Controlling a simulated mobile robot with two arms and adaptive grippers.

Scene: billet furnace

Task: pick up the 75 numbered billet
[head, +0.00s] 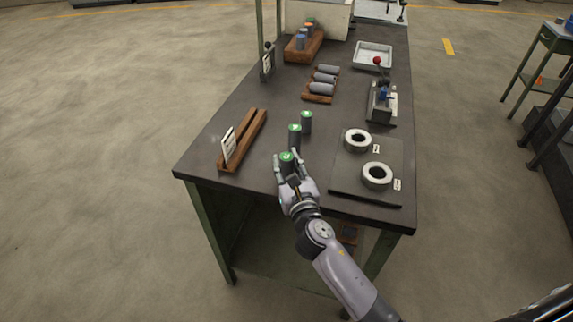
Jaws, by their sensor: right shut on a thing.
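Three dark cylindrical billets with green tops stand upright in a row near the middle of the workbench. My right gripper (289,177) is at the nearest billet (287,160), with its fingers closed around its sides. The middle billet (295,141) and the farthest green-topped billet (306,124) stand just behind it, apart from the gripper. The white marks on the green tops are too small to read, so I cannot tell which one is 75. My left gripper is not in view.
A wooden rack (256,134) with a white card lies left. A dark plate (352,187) with two white rings (377,176) (358,140) lies right. Farther back are a rack of grey cylinders (321,89), a small fixture (382,104), a tray (372,54) and a wooden block (304,46).

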